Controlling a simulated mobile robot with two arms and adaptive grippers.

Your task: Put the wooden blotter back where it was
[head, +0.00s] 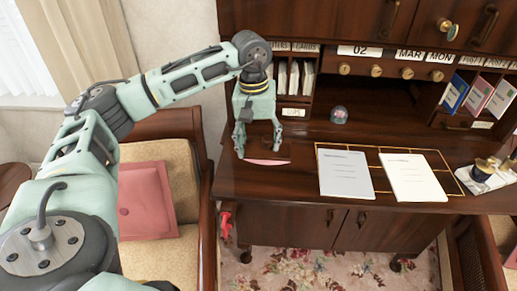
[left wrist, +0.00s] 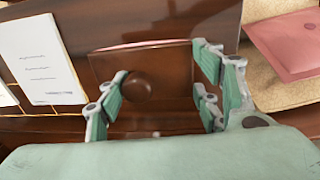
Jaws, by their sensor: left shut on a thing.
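The wooden blotter (left wrist: 138,88) is dark brown with a round knob, seen between my left gripper's fingers in the left wrist view. In the head view, a pale pink strip (head: 267,162) shows along its lower edge, at the left end of the desk. My left gripper (head: 257,143) points down there and is shut on the blotter. Its green fingers also show in the left wrist view (left wrist: 160,97). Whether the blotter touches the desk top is hard to tell. My right gripper is not in view.
The dark wooden desk (head: 300,190) holds two white papers (head: 346,174) (head: 414,177) on a gold-lined panel, a small dome (head: 339,115) behind them and an inkstand (head: 489,175) at the right. Pigeonholes line the back. A sofa with a pink cushion (head: 147,199) stands left.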

